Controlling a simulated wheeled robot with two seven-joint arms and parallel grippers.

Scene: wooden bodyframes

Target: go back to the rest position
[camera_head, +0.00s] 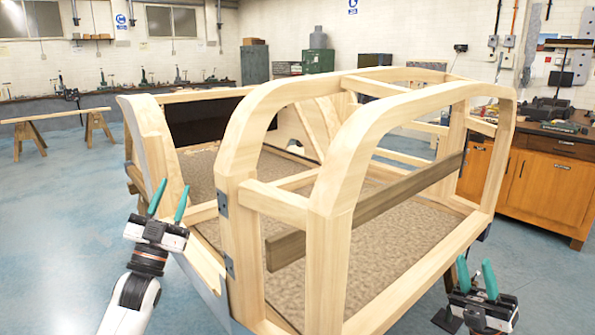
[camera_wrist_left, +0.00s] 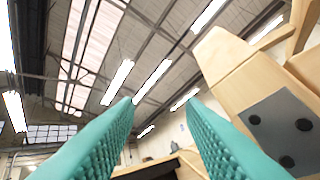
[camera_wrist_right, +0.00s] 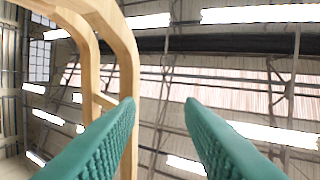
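My left gripper (camera_head: 168,200) points upward beside the near left side of the wooden bodyframe (camera_head: 330,215). Its two green fingers stand apart with nothing between them; they also show in the left wrist view (camera_wrist_left: 160,135). My right gripper (camera_head: 476,279) points upward in front of the frame's near right corner. Its green fingers are apart and empty, as the right wrist view (camera_wrist_right: 160,135) also shows. A dark wooden plank (camera_head: 370,208) lies lengthwise across the inside of the frame, touched by neither gripper.
The bodyframe fills the middle, close to both grippers; its post with a metal plate (camera_wrist_left: 280,125) is near the left one. A wooden cabinet (camera_head: 540,185) stands at the right, a trestle (camera_head: 62,125) at the back left. The blue floor (camera_head: 60,230) at left is clear.

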